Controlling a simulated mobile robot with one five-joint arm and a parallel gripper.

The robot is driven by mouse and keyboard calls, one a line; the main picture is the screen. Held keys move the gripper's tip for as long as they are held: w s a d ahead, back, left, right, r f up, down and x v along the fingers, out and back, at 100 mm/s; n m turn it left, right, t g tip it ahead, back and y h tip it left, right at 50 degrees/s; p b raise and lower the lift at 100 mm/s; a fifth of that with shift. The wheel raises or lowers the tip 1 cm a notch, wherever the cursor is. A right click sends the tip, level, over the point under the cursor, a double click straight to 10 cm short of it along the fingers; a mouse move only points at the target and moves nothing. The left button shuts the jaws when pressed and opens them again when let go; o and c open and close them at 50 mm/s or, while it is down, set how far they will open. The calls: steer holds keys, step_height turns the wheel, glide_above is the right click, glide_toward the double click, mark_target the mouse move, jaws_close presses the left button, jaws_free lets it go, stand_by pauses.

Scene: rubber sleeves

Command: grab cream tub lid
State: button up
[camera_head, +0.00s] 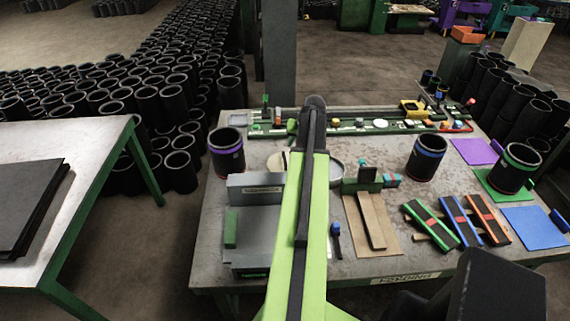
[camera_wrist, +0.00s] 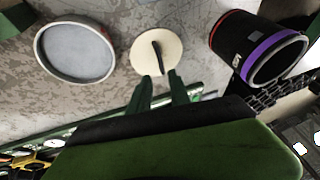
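The cream tub lid (camera_wrist: 143,58) is a flat cream disc with a dark bar handle (camera_wrist: 157,56), lying on the worn grey table in the wrist view. In the head view only a sliver of it (camera_head: 285,159) shows left of my arm. My gripper (camera_wrist: 159,82) has two dark green fingers apart, with nothing between them; their tips are at the lid's near edge in the picture. I cannot tell their height above it. A round grey tub with a pale rim (camera_wrist: 75,52) stands beside the lid. My arm hides the gripper in the head view.
A black sleeve with a purple band (camera_wrist: 257,48) stands close to the lid, also seen in the head view (camera_head: 226,152). A grey fixture (camera_head: 255,190) is in front, and a green rail (camera_head: 345,129) with small parts runs along the back. Sleeves and coloured mats fill the right.

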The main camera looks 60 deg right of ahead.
mark_target(285, 161)
steer(key=b+x, duration=1.1)
steer(key=x, duration=0.1)
steer(key=shift+a+f, duration=0.1)
steer(key=shift+f, duration=0.25)
steer(key=shift+r, duration=0.1)
steer(key=b+x, duration=0.5)
steer(key=shift+s+a+f, duration=0.1)
steer(key=shift+s+f, duration=0.1)
steer(key=shift+f, duration=0.15)
steer(key=shift+r, duration=0.2)
jaws_close()
